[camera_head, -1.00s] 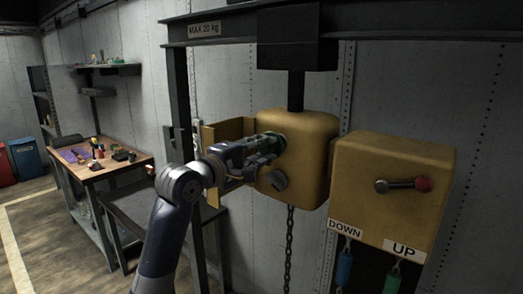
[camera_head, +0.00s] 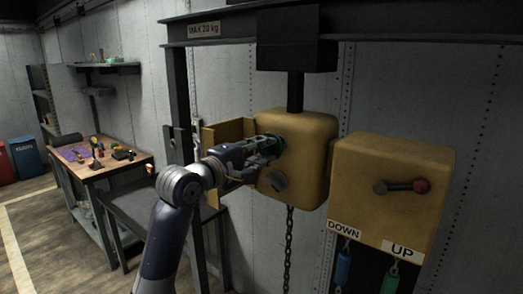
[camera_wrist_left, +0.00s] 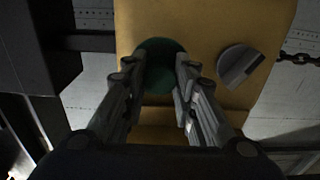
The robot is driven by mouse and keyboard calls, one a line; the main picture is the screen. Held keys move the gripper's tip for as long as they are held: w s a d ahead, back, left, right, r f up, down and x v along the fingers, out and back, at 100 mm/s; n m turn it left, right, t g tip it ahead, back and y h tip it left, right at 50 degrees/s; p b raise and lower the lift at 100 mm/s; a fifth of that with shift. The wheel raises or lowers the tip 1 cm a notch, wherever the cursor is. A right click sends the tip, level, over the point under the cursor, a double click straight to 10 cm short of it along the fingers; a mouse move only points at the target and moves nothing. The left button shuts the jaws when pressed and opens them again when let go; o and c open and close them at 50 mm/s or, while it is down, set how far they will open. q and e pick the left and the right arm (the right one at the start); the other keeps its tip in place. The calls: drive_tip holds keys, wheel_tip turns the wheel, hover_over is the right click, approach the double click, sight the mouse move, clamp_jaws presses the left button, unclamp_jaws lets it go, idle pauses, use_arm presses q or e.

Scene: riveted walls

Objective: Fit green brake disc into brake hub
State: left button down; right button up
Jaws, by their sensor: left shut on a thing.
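The green brake disc (camera_head: 281,141) is at the front face of the yellow hoist housing (camera_head: 312,145). It also shows in the left wrist view (camera_wrist_left: 158,62) as a dark green round against the yellow face. My left gripper (camera_head: 271,147) is shut on the disc, with one finger at each side of it in the wrist view. The brake hub is hidden behind the disc and fingers. I cannot tell whether the disc is seated in it or only held close. My right gripper is not in view.
A grey knob (camera_head: 278,180) sits on the housing just below the gripper. An open yellow cover (camera_head: 222,133) stands to its left. A yellow lever box (camera_head: 392,190) is at the right. A chain (camera_head: 289,240) hangs below. A workbench (camera_head: 100,170) with tools is at the left.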

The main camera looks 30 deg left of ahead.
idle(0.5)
use_arm(q)
drive_tip(key=shift+w+r+p, duration=0.1)
drive_tip(key=shift+w+p, duration=0.2)
drive_tip(key=shift+w+d+p, duration=0.1)
drive_tip(key=shift+w+p, duration=0.6)
drive_tip(key=shift+w, duration=0.55)
drive_tip(key=c, duration=1.2)
unclamp_jaws()
drive_tip(key=shift+o, duration=0.2)
drive_tip(key=shift+o, duration=1.4)
drive_tip(key=shift+s+a+p, duration=0.15)
drive_tip(key=shift+s+p, duration=0.1)
drive_tip(key=shift+s, duration=1.25)
drive_tip(key=shift+s+a+p, duration=0.1)
drive_tip(key=shift+s+p, duration=0.15)
drive_tip(key=shift+s, duration=1.25)
